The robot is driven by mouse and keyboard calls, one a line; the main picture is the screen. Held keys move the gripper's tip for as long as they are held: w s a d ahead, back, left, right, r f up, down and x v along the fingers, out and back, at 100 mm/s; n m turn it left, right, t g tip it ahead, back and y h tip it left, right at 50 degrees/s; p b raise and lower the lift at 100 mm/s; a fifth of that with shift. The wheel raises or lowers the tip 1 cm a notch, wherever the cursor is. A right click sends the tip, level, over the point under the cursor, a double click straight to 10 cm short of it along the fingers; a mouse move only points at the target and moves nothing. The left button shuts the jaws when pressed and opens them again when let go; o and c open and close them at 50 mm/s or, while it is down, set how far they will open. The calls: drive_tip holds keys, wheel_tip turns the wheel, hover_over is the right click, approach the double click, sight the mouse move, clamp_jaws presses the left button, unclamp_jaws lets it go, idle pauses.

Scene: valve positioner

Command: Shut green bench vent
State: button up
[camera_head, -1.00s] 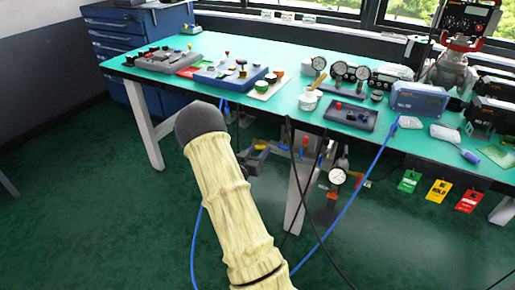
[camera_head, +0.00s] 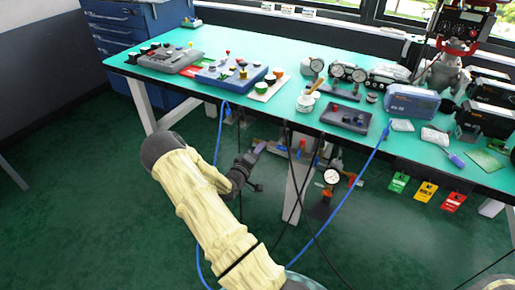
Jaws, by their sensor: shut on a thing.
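My gripper (camera_head: 254,157) is dark and sits below the front edge of the bench, just beyond my cream-sleeved arm. It is shut on a small purple-grey handle (camera_head: 259,147), which is tiny in this view. What the handle joins to is hard to make out.
The green-topped bench (camera_head: 290,75) carries control boxes, gauges and a blue-grey instrument (camera_head: 413,99). Blue and black hoses hang in front of the pipework. The floor (camera_head: 85,210) at left is clear.

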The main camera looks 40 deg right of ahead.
drive_tip(key=shift+n+p, duration=0.6)
drive_tip(key=shift+n, duration=1.7)
drive_tip(key=shift+f, duration=0.1)
drive_tip(key=o, duration=1)
drive_tip(key=p+v, duration=0.1)
drive_tip(key=v, duration=1.6)
drive_tip(key=shift+s+a, duration=0.15)
drive_tip(key=shift+a, duration=0.1)
